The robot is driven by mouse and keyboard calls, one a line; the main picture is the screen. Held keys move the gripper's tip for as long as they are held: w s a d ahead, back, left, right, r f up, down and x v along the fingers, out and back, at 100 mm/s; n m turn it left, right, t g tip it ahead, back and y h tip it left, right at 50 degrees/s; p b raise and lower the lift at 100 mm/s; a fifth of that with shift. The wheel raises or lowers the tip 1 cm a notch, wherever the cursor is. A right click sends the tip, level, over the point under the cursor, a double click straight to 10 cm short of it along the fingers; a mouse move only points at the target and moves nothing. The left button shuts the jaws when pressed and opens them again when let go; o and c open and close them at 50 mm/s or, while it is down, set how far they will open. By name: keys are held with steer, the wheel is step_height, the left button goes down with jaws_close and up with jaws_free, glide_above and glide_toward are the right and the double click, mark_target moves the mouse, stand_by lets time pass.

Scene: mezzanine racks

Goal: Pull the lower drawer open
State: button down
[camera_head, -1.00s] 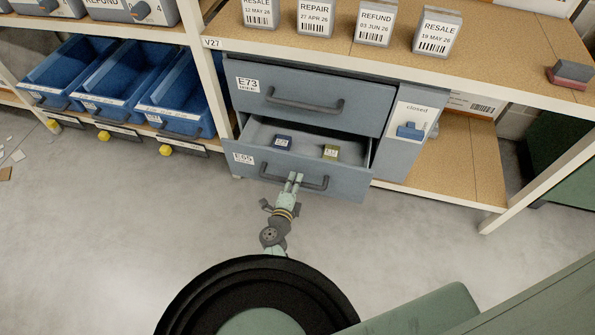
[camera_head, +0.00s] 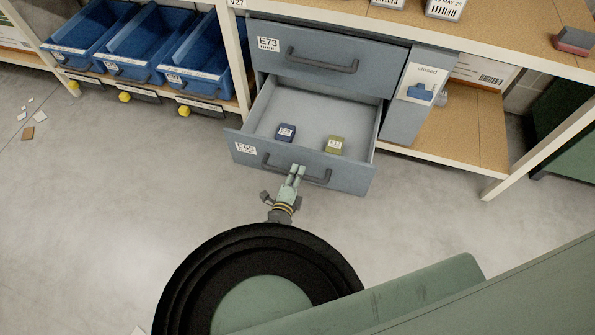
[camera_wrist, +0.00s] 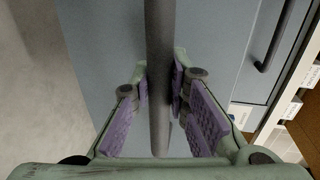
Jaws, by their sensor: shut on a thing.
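The lower drawer (camera_head: 345,174), a grey drawer with a label at its left, stands well open below the shut upper drawer (camera_head: 310,57). My gripper (camera_head: 297,172) is at the middle of the lower drawer's dark bar handle (camera_head: 318,181). In the wrist view, the handle (camera_wrist: 160,60) runs between the purple finger pads of my gripper (camera_wrist: 160,100), which is shut on it. Inside the lower drawer lie a small dark blue box (camera_head: 286,131) and a small olive box (camera_head: 335,145), apart from each other.
Blue bins (camera_head: 196,60) stand on a shelf to the left, with yellow knobs below them. A grey panel with a "closed" sign (camera_head: 421,83) is right of the drawers. A rack post (camera_head: 520,165) stands farther right. The floor left of the drawer is mostly clear.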

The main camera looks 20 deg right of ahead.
steer(key=c, duration=1.5)
jaws_free()
steer(key=shift+c, duration=0.2)
